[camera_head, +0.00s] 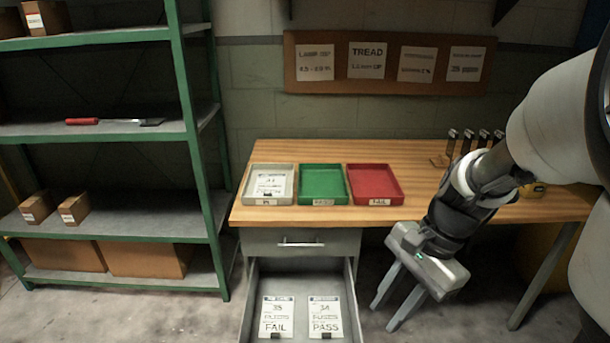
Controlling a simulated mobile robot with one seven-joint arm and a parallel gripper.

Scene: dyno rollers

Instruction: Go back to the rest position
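My gripper (392,297) hangs in front of the workbench (430,151), to the right of the open drawer (252,292). Its two fingers point down and to the left and stand apart, with nothing between them. My arm comes in from the right side of the picture, bends over the right part of the bench and hides some of it.
A white tray (288,184), a green tray (322,200) and a red tray (350,185) stand on the bench. A card lies in the white tray; the other two look empty. The drawer holds a FAIL card (276,312) and a PASS card (325,312). A green shelf (193,130) stands left.

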